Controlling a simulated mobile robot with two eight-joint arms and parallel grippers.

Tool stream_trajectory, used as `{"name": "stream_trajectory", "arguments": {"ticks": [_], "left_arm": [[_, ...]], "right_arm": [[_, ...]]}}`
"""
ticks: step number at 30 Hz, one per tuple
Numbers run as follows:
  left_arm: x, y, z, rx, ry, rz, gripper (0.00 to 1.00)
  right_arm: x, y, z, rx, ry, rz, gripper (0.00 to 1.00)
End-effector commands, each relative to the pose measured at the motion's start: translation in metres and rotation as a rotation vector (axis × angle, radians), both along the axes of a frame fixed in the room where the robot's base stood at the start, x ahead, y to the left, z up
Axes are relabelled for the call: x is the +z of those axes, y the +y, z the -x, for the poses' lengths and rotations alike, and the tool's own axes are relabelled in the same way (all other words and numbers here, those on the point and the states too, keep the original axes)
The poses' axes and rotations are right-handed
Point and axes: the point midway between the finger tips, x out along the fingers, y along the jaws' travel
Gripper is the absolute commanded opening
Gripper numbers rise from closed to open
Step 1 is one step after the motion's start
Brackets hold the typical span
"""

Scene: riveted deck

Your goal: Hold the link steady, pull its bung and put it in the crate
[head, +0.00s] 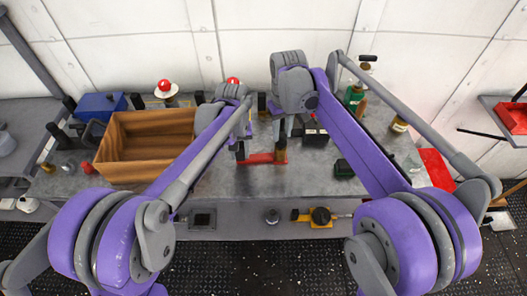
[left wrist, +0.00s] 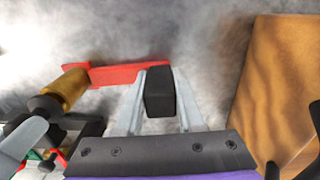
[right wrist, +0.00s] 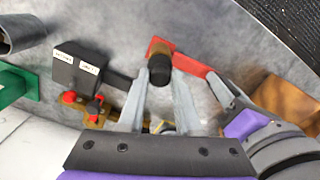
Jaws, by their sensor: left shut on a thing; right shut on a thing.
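The link is a red bar (head: 258,158) lying on the grey bench, with a black upright block (left wrist: 160,92) at its left end. My left gripper (head: 243,142) is shut on that block. The bung, a brass-coloured cylinder (left wrist: 68,88) with a black knob (right wrist: 159,70), stands upright at the link's right end. My right gripper (right wrist: 160,85) is shut on the knob from above. I cannot tell whether the bung is fully seated. The crate, an open brown wooden box (head: 135,170), stands left of the link and appears empty.
A black box with white labels (right wrist: 80,68) stands close behind the right gripper. A blue box (head: 100,106) and a red-topped piece (head: 165,88) stand near the crate. Bottles (head: 354,95) stand at the back right. The bench front is fairly clear.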

Motion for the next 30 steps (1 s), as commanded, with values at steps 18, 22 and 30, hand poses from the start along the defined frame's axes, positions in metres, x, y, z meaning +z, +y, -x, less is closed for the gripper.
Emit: {"name": "stream_trajectory", "arguments": {"ticks": [18,22,30], "left_arm": [[0.0,0.0,0.0,0.0,0.001,0.0,0.0],[0.0,0.0,0.0,0.0,0.001,0.0,0.0],[0.0,0.0,0.0,0.0,0.001,0.0,0.0]], "right_arm": [[0.019,0.0,0.0,0.0,0.0,0.0,0.0],[0.023,0.0,0.0,0.0,0.0,0.0,0.0],[0.031,0.0,0.0,0.0,0.0,0.0,0.0]]}}
